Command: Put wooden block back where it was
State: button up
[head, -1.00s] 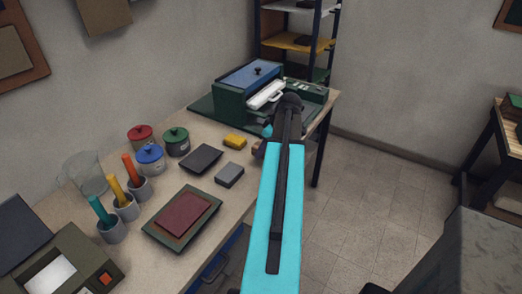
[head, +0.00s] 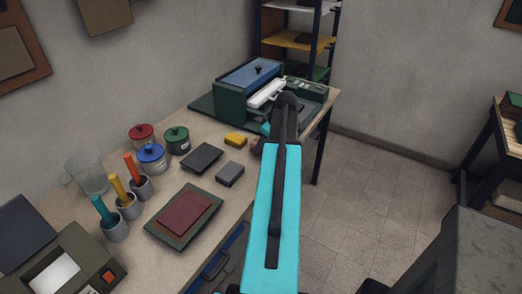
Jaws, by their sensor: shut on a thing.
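My cyan arm reaches forward over the table's right edge in the head view. Its end, my gripper (head: 259,146), is mostly hidden behind the arm. Only a small dark part shows on the arm's left side, beside the yellow block. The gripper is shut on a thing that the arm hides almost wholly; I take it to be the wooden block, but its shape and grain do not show. No other plainly wooden block is visible on the table (head: 150,218).
A green machine with a blue lid (head: 252,76) stands at the back. Lidded pots (head: 151,157), cups with coloured sticks and a red-topped pad (head: 186,214) fill the left.

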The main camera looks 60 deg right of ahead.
jog(key=shift+f+p, duration=0.4)
jog(key=shift+f, duration=0.85)
jog(key=shift+f, duration=0.1)
jog(key=o, duration=1)
jog(key=shift+r, duration=0.2)
jog(key=b+v, duration=0.2)
jog(key=v, duration=0.9)
jog(key=shift+s+r+b, duration=0.15)
jog(key=shift+r+b, duration=0.15)
jog(key=shift+r, duration=0.1)
